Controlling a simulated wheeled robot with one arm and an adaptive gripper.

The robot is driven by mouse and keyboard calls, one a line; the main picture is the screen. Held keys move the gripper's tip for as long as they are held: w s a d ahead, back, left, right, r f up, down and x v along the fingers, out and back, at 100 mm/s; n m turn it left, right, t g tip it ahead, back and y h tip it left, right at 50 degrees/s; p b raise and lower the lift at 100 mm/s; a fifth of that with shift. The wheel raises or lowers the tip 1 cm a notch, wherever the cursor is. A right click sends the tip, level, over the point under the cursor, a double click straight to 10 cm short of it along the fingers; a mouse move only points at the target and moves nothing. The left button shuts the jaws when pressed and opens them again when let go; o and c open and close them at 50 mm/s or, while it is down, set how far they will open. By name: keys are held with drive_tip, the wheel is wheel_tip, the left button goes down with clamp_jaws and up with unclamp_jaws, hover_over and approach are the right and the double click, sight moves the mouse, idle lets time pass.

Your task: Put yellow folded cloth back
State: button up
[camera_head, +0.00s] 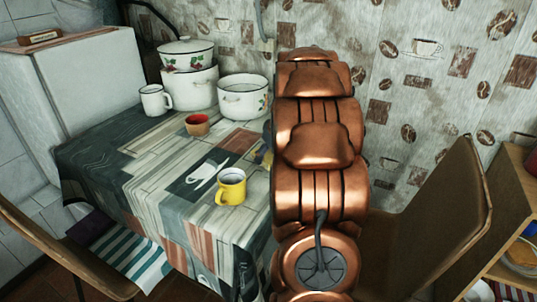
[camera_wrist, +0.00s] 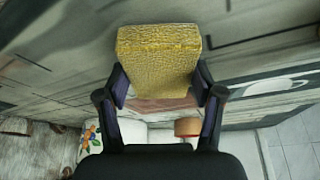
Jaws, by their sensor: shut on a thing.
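The yellow folded cloth (camera_wrist: 157,52) is a textured, thick block in the wrist view. My gripper (camera_wrist: 160,84) is shut on it, with one dark finger on each side. Tabletop shows behind and around the cloth; I cannot tell whether the cloth touches it. In the head view my copper-coloured arm hides most of the gripper and cloth. Only a small dark and yellowish bit shows at the arm's left edge, over the right part of the table (camera_head: 150,180).
A yellow mug (camera_head: 231,188) stands left of my arm, and a reddish-brown bowl (camera_head: 197,125) stands farther back. A white mug (camera_head: 155,101), stacked white pots (camera_head: 190,88) and another pot (camera_head: 243,98) stand at the back. A chair (camera_head: 440,220) is at right. The table's middle left is clear.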

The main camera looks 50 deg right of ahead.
drive_tip(key=shift+f, duration=0.15)
drive_tip(key=o, duration=1)
drive_tip(key=shift+s+r, duration=0.1)
drive_tip(key=shift+r, duration=0.45)
drive_tip(key=v, duration=1.1)
drive_tip(key=shift+s+r, duration=0.1)
drive_tip(key=shift+s, duration=0.05)
